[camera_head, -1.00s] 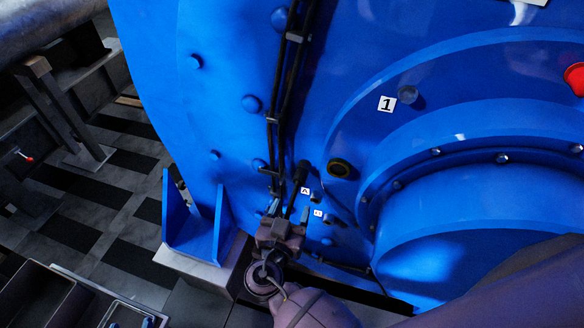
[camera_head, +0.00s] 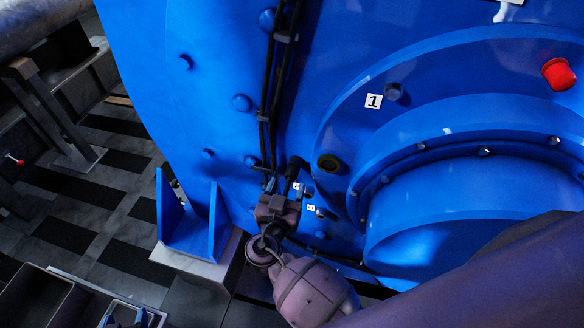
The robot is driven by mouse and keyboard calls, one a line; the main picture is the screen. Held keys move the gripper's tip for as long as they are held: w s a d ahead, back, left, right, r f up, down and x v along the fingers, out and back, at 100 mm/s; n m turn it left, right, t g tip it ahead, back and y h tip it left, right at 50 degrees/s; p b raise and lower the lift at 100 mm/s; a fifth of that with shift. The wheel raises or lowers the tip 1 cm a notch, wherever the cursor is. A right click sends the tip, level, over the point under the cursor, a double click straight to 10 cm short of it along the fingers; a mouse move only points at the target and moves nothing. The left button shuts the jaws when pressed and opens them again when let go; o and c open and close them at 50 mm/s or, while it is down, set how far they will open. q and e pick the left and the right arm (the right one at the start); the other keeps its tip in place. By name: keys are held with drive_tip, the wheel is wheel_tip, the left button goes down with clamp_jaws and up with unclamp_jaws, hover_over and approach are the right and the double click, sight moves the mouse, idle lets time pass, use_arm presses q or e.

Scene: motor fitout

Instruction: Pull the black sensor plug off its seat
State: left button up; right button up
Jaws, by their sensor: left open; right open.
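The black sensor plug (camera_head: 293,164) sits on the face of the blue motor housing, close to the small label A (camera_head: 296,186). My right gripper (camera_head: 284,187) is open, just below the plug, with its fingers pointing up towards it. One finger is on the left and one on the right; I cannot tell whether the plug's lower end lies between them or whether they touch it. The plug's lower part and seat are hard to make out behind the gripper. My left gripper is not in view.
Label B (camera_head: 310,208) and small fittings lie right of the gripper. Black cables (camera_head: 272,95) run up the housing (camera_head: 215,120). A round dark port (camera_head: 329,163), label 1 (camera_head: 373,101) and a red cap (camera_head: 558,74) are on it. A blue bracket (camera_head: 190,225) stands at left.

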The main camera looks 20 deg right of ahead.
sight(290, 179)
drive_tip(key=b+x, duration=0.2)
drive_tip(key=x, duration=0.1)
drive_tip(key=shift+f, duration=0.2)
drive_tip(key=shift+w+d+r, duration=0.15)
drive_tip(key=shift+w+d, duration=0.15)
drive_tip(key=shift+w, duration=0.2)
use_arm(q)
drive_tip(key=f, duration=0.1)
drive_tip(key=s+f, duration=0.1)
drive_tip(key=f, duration=0.1)
drive_tip(key=shift+w+r, duration=0.15)
drive_tip(key=shift+w, duration=0.1)
drive_tip(key=shift+s+f+b, duration=0.1)
drive_tip(key=shift+f+b, duration=0.45)
drive_tip(key=shift+b, duration=0.05)
drive_tip(key=shift+s+f+g, duration=0.1)
drive_tip(key=shift+s+g, duration=0.15)
drive_tip(key=shift+g, duration=0.05)
drive_tip(key=shift+w+f+b, duration=0.1)
drive_tip(key=shift+f+b, duration=0.3)
drive_tip(key=shift+f, duration=0.05)
use_arm(e)
drive_tip(key=shift+c, duration=0.3)
